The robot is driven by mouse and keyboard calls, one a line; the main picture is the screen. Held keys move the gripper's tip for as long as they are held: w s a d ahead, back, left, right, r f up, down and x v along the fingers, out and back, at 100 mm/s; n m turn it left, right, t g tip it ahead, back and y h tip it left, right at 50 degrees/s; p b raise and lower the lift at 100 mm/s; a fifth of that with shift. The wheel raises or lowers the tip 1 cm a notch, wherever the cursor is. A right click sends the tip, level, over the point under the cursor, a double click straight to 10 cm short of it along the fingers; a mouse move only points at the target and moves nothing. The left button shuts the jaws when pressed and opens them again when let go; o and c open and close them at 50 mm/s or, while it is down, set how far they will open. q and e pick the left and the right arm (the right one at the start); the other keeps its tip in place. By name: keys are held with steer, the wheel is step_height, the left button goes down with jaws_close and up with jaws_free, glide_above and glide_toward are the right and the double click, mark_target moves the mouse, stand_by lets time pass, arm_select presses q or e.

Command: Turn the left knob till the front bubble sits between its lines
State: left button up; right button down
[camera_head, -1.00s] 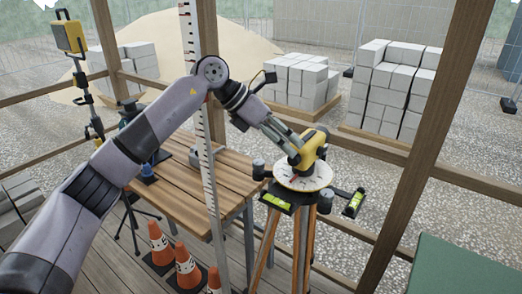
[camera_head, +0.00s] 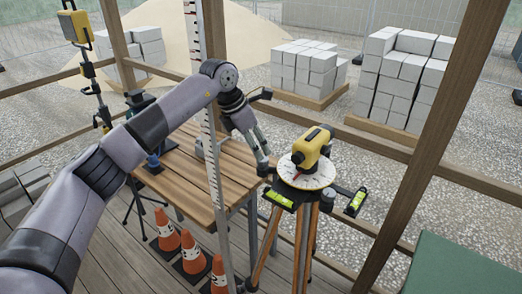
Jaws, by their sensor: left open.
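A yellow levelling instrument (camera_head: 312,147) stands on a round white plate (camera_head: 308,183) on top of a wooden-legged tripod. The left knob (camera_head: 264,170) is a small dark knob at the plate's left side, partly hidden by my fingers. My left gripper (camera_head: 262,158) is open and points down at this knob, its fingertips at or just above it; I cannot tell if they touch. The front vial (camera_head: 279,199) is bright yellow-green on the black base's front edge. Its bubble is too small to place against the lines. A second knob (camera_head: 328,195) sits at the right. My right gripper is out of view.
A side vial (camera_head: 357,201) sticks out at the right. A striped staff (camera_head: 213,170) stands upright left of the tripod, close by my left arm. A slatted wooden table (camera_head: 185,180) is behind it. Traffic cones (camera_head: 192,252) stand on the floor. A green surface (camera_head: 460,265) is at lower right.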

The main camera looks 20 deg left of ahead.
mark_target(263, 161)
arm_select(q)
steer(key=p+x, duration=0.1)
steer(key=x, duration=0.4)
steer(key=shift+f, duration=0.1)
steer(key=shift+c, duration=0.5)
steer(key=c, duration=1)
steer(key=shift+c, duration=0.2)
